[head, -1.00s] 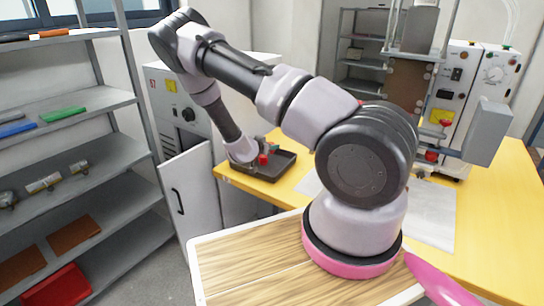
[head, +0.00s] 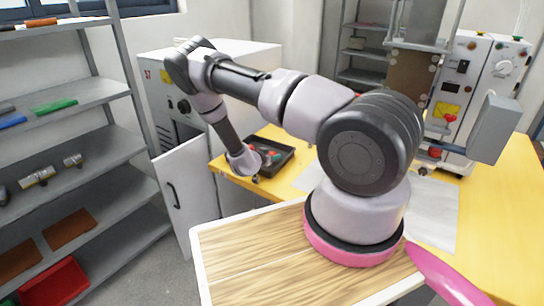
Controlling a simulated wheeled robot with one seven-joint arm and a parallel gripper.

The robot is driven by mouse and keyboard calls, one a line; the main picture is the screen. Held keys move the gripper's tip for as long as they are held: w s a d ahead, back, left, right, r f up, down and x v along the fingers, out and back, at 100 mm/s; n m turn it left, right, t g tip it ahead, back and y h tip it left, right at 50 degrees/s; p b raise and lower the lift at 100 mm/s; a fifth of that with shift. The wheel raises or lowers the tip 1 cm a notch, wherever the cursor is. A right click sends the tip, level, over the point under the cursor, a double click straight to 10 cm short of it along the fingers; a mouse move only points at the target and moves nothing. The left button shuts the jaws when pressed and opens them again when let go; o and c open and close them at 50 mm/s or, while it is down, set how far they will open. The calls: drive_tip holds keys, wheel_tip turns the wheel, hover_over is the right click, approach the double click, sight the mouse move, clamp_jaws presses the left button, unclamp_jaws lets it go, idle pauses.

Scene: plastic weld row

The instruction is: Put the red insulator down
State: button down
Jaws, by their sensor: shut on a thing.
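My gripper (head: 255,178) points down at the near left corner of the yellow table, at the front left edge of a dark tray (head: 291,152). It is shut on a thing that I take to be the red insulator. My wrist and the small size of the view hide most of it, so its shape and tilt cannot be told. Small red and teal pieces (head: 271,156) show in the tray just right of my wrist. I cannot tell whether what is held touches the table or tray.
The yellow table (head: 480,215) has a pale sheet (head: 432,215) on it and a machine with a control box (head: 480,90) at the back right. An open cabinet door (head: 188,195) stands left of the table. Grey shelves (head: 100,150) with parts line the left.

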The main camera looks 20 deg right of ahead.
drive_tip(key=shift+f, duration=0.25)
